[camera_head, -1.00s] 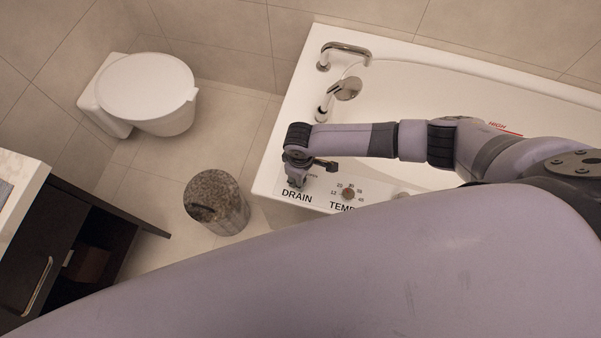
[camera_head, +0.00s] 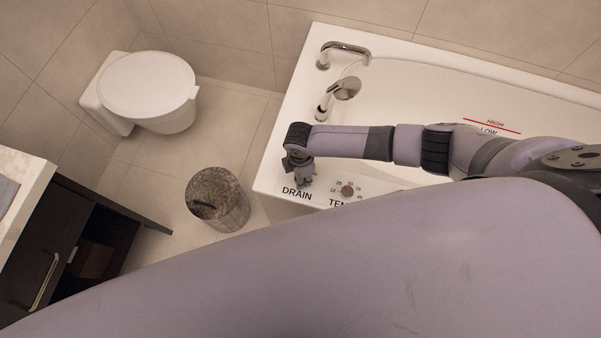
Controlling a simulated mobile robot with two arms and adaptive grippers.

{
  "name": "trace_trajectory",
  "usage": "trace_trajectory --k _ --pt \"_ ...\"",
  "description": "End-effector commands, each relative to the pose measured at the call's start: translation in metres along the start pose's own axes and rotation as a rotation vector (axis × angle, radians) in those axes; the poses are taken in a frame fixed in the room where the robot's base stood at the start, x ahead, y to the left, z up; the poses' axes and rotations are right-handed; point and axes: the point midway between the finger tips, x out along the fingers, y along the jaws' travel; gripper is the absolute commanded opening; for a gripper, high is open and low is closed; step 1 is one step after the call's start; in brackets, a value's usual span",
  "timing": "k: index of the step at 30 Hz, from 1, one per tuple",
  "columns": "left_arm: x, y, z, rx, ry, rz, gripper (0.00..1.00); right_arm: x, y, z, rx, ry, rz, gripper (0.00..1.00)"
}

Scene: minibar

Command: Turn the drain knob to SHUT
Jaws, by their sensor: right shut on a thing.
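My right gripper (camera_head: 302,184) points down at the near-left corner of the white bathtub (camera_head: 268,178), just above the printed word DRAIN (camera_head: 297,194). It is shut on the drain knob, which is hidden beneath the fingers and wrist. The knob's pointer and its SHUT and OPEN marks cannot be read here. My left gripper is out of the picture.
A temperature dial (camera_head: 347,189) sits right of the gripper on the tub rim. A chrome faucet (camera_head: 345,49) and a shower head (camera_head: 347,88) stand behind. A bin (camera_head: 218,200), a toilet (camera_head: 150,90) and a dark cabinet (camera_head: 60,235) are left.

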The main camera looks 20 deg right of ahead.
Motion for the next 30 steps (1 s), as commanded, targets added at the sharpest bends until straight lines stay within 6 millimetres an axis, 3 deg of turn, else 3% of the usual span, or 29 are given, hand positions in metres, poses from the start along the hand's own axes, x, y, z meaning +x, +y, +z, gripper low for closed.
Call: trace_trajectory --k 10,26,27,30 --pt "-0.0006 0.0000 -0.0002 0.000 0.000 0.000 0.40 0.0000 -0.0006 -0.0010 -0.133 0.002 -0.001 0.04" --pt "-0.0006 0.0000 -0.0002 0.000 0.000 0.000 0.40 0.0001 -0.0007 -0.0008 -0.154 0.001 -0.001 0.04" --pt "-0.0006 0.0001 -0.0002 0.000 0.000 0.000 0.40 0.0001 -0.0007 -0.0008 -0.154 0.001 -0.001 0.33" --pt "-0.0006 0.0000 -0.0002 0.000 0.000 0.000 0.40 0.0001 -0.0007 -0.0007 -0.154 0.001 -0.001 0.40"
